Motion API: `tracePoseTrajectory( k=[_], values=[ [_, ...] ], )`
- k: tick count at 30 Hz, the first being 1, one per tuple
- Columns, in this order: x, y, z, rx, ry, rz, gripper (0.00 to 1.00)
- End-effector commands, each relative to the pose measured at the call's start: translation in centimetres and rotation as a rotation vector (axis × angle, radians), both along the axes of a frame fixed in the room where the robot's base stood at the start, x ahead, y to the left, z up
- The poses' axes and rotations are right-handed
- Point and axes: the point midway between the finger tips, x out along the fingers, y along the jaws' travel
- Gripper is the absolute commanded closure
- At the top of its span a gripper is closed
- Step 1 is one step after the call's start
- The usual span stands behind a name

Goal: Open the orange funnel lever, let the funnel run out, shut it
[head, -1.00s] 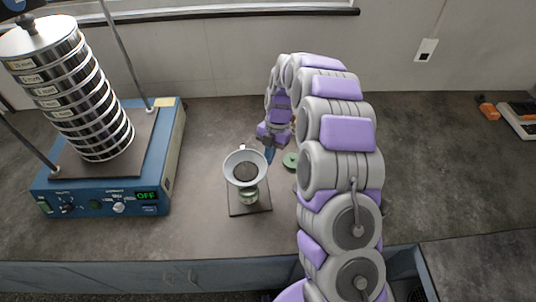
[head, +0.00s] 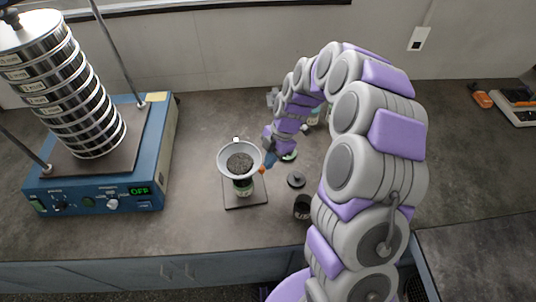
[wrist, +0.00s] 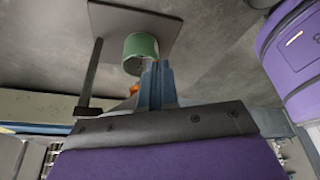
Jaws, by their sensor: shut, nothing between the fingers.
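A pale funnel (head: 223,165) with dark grains in it stands over a green-banded jar (head: 243,187) on a dark stand plate (head: 232,202). A small orange lever (head: 262,170) shows at the funnel's right side. My gripper (head: 268,165), with blue fingers, is beside the lever, right of the funnel. In the wrist view the fingers (wrist: 157,68) are shut and empty, in front of the green jar (wrist: 140,48). The orange lever (wrist: 134,88) shows just left of them, partly hidden; contact cannot be told. The jar's contents cannot be made out.
A blue sieve shaker (head: 150,185) with a sieve stack (head: 80,95) stands at left. A dark lid (head: 296,180) and a dark cup (head: 303,207) lie right of the stand, close to my arm. A green lid (head: 289,156) and jars (head: 313,116) are behind. Bench left of the stand is clear.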

Motion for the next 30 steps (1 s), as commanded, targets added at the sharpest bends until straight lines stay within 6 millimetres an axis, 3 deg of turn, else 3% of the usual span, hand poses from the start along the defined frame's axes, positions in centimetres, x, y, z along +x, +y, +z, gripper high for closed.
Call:
tracePoseTrajectory(
  k=[13,30],
  values=[
    [-2.6,0.3,0.0,0.0,0.002,-0.274,1.0],
    [-2.7,0.7,-0.1,0.0,0.001,-0.269,1.0]
  ],
)
